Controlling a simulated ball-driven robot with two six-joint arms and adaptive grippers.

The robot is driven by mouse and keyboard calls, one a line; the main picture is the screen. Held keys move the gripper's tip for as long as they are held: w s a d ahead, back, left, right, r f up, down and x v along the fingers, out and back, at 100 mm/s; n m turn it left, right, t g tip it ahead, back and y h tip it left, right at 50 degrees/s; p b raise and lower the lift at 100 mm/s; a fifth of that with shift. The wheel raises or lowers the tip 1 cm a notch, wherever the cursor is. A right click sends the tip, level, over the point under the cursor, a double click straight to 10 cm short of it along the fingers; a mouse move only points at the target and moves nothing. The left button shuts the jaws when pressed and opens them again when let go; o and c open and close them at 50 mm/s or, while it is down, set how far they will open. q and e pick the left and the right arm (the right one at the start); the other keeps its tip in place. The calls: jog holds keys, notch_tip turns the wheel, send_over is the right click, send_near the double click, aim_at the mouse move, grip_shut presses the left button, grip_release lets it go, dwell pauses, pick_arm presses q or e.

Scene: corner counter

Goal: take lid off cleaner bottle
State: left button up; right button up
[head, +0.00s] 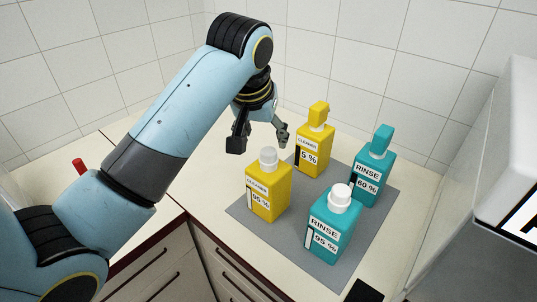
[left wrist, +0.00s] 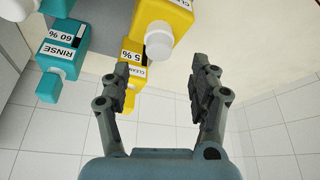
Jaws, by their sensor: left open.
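A yellow cleaner bottle (head: 267,197) marked 95 % stands upright on a grey mat, with a white lid (head: 268,156) on top. My right gripper is not in view.
Two teal rinse bottles stand on the mat (head: 372,232): a 60 % one (head: 371,180) at the back right and a 95 % one (head: 332,238) with a white lid in front. Tiled walls close in behind. A red object (head: 80,165) is at the far left.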

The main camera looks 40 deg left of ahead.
aim_at(268, 151)
pick_arm(q)
jog(key=shift+x, duration=0.85)
jog(key=p+x, duration=0.1)
jog(key=x, duration=0.4)
jog(key=shift+w, duration=0.25)
jog(key=shift+c, duration=0.4)
jog(key=c, duration=0.7)
